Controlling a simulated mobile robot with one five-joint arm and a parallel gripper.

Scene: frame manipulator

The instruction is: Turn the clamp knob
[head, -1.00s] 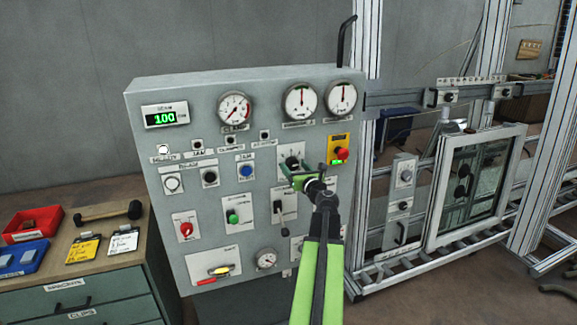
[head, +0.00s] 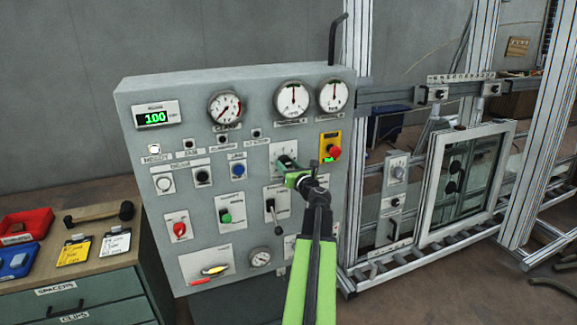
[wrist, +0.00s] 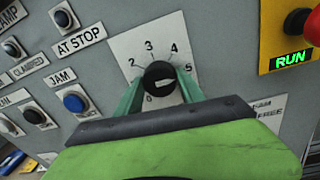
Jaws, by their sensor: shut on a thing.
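The clamp knob (wrist: 159,77) is a round black dial on a white plate (wrist: 143,35) with a printed scale from 0 to 5. It has a pale pointer mark, but I cannot tell which number it points to. In the wrist view my gripper (wrist: 161,88) has one green finger on each side of the knob and is shut on it. In the head view my gripper (head: 291,173) is at the same dial plate (head: 296,149), and its green fingers hide most of the knob.
The grey control panel (head: 200,137) carries gauges, buttons and switches. A red emergency button (head: 333,152) on a yellow plate is close to the right of my gripper. A lever switch (head: 271,209) sits just below it. An aluminium frame (head: 355,130) stands to the right.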

